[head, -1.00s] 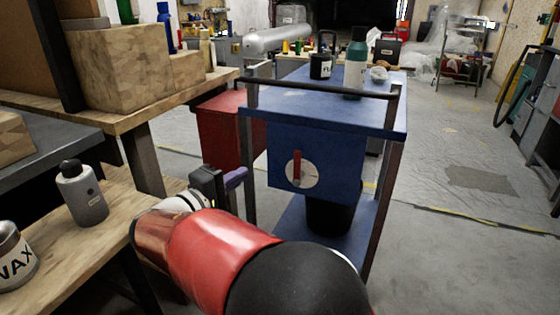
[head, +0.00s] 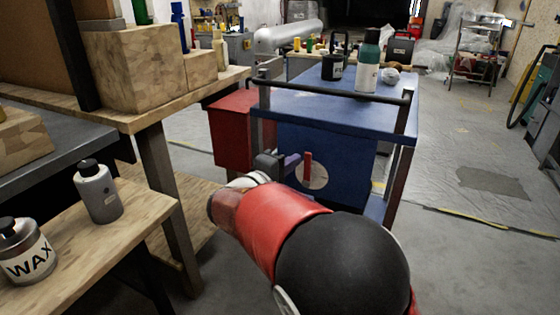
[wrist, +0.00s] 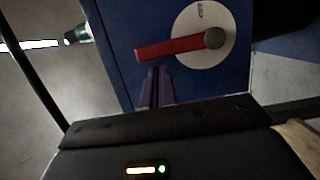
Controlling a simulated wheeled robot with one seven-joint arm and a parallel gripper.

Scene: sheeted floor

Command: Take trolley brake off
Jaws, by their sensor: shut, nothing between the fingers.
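The blue trolley (head: 345,107) stands ahead with a dark push bar along its near side. On its front panel is a round white dial (head: 322,178) with a red lever (head: 308,166), upright in the head view. My gripper (head: 296,161) is at the panel, just left of the lever, with its purple fingers together. In the wrist view the dial (wrist: 204,58) and red lever (wrist: 168,48) are close beyond the shut, empty fingers (wrist: 158,72). The fingertips are near the lever's free end; whether they touch cannot be told. Lettering on the dial is too small to read.
A wooden workbench (head: 140,205) with a wax tin (head: 25,255) and a grey bottle (head: 97,190) lies close on the left. A red cabinet (head: 232,132) stands behind my gripper. Bottles (head: 368,65) stand on the trolley top. Floor (head: 470,270) to the right is clear.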

